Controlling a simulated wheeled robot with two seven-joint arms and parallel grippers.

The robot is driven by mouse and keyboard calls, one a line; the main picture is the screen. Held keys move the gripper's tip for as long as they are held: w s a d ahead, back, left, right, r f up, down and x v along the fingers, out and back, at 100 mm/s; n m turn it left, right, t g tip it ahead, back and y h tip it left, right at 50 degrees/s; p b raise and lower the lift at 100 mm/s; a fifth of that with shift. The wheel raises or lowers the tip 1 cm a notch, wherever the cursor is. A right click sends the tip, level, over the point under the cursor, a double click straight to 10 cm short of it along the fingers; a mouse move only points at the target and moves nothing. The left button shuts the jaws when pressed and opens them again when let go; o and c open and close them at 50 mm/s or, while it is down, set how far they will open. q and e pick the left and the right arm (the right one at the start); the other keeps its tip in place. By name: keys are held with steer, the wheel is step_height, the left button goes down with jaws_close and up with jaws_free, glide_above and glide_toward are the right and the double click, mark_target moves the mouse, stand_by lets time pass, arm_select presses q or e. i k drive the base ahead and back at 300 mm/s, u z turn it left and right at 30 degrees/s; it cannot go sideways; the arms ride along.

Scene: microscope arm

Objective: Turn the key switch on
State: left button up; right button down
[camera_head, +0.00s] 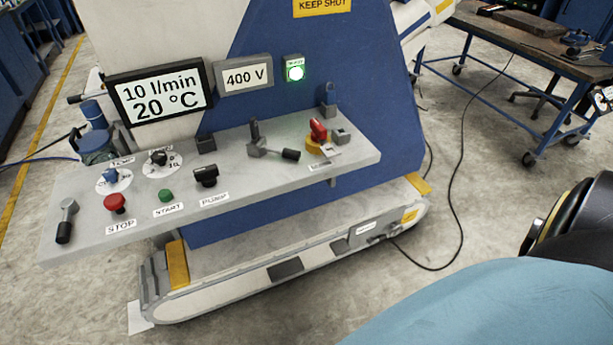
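A sloped grey control panel (240,175) on a blue and white machine carries the controls. A red handle on a yellow base (317,134) sits toward the panel's right end, with a small whitish piece by it. A small grey block (341,135) stands just right of it. A black knob (206,176) is above the PUMP label. I cannot tell for certain which control is the key switch, as the label at the right is too small to read. Neither of my grippers can be made out in this view.
The panel also has a red STOP button (115,202), a green START button (165,195), dials and levers. A display (160,92), a 400 V sign (244,76) and a lit green-white lamp (295,72) are above. A wheeled workbench (530,45) stands at upper right. A cable crosses the floor.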

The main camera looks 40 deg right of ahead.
mark_target(261, 148)
steer(key=u, duration=0.55)
steer(key=k, duration=0.15)
steer(key=z, duration=1.3)
